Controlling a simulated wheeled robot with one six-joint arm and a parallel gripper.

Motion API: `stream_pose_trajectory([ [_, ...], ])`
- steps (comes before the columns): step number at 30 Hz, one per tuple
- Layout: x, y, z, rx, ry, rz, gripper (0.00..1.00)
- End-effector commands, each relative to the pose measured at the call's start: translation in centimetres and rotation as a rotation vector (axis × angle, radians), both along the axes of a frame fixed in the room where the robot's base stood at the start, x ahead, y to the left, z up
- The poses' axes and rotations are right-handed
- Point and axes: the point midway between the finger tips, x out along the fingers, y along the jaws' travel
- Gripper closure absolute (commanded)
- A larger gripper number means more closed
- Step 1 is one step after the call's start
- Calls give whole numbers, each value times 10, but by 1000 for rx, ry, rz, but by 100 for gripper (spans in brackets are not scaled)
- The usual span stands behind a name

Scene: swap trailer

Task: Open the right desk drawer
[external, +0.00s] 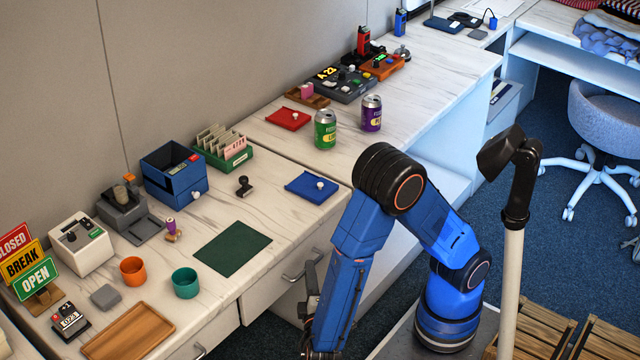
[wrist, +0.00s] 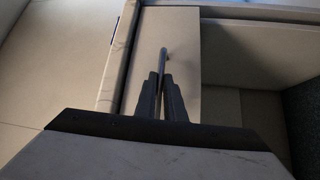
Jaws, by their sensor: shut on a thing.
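The right desk drawer's front (external: 262,302) is a pale panel under the marble-like worktop, with a metal bar handle (external: 291,277). In the wrist view the same drawer front (wrist: 182,32) fills the upper middle, and the handle (wrist: 164,52) stands upright in the picture. My gripper (wrist: 161,78) is shut on the handle, with one dark finger on each side of it. In the external view my forearm reaches down in front of the desk, and the fingertips are hard to make out.
The worktop (external: 222,212) above holds a green mat (external: 231,248), a blue tray (external: 311,188) near the front edge, cups and office items. Another handle (external: 200,351) is at lower left. Wooden crates (external: 560,325) stand at lower right. An open recess (wrist: 265,52) lies right of the drawer front.

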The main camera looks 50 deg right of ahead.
Motion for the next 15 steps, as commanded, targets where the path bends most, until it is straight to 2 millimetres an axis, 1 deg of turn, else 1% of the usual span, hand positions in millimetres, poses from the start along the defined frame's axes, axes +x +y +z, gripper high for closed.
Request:
stream_pose_trajectory([
  [5,-36,2,-1,1,2,6,100],
  [15,-128,2,-1,1,1,8,100],
])
